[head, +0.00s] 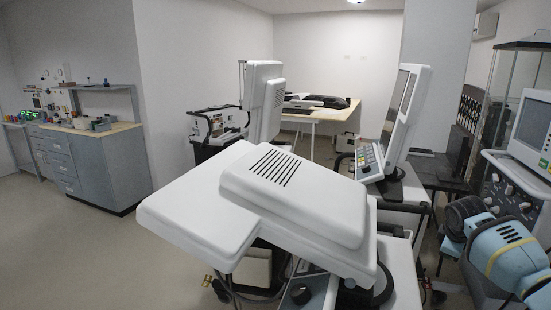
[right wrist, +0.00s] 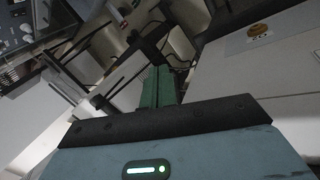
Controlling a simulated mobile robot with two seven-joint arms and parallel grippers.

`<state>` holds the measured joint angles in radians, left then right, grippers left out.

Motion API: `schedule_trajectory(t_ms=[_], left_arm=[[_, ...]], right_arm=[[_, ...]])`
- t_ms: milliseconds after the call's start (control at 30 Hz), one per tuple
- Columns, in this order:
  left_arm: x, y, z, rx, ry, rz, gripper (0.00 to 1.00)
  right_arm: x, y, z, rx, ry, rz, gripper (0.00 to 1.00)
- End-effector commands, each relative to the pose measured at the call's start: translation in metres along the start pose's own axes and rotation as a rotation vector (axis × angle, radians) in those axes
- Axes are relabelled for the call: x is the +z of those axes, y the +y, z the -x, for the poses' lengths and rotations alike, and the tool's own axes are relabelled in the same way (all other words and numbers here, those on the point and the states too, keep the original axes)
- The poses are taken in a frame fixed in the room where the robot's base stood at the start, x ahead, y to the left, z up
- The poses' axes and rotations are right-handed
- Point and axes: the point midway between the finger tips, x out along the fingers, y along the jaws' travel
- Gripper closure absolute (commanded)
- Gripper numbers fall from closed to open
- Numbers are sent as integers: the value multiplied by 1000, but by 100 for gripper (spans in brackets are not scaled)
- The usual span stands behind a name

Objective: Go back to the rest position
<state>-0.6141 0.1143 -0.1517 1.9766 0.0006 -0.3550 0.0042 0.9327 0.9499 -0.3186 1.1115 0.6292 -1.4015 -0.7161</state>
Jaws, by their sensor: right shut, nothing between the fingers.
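My right gripper (right wrist: 158,70) shows in the right wrist view. Its green fingers are together with nothing between them. Pale panels and dark rods or cables lie close around and beyond the fingers; I cannot tell whether anything touches them. In the head view my right arm (head: 508,250) comes in at the lower right edge, and its gripper is not seen there. My left arm and left gripper are in neither view.
A white ventilator (head: 295,180), seen from behind, fills the centre foreground. Another ventilator screen (head: 408,105) stands behind it. A monitor (head: 535,130) is close to my right arm. A grey cabinet (head: 95,165) stands at the left wall. The floor (head: 90,260) at left is clear.

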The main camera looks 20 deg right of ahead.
Motion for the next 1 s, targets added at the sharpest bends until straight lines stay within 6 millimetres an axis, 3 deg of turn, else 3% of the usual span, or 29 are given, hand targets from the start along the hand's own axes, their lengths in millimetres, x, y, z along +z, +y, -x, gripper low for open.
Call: schedule_trajectory(t_ms=[33,200,500,767,1000], left_arm=[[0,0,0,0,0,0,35],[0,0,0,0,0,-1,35],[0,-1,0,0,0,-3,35],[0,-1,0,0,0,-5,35],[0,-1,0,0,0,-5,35]], right_arm=[[5,-15,-17,26,-11,21,100],[17,-59,-56,116,2,77,100],[43,-159,-100,191,111,195,100],[74,-266,-107,153,270,282,100],[105,-362,-85,47,428,327,100]])
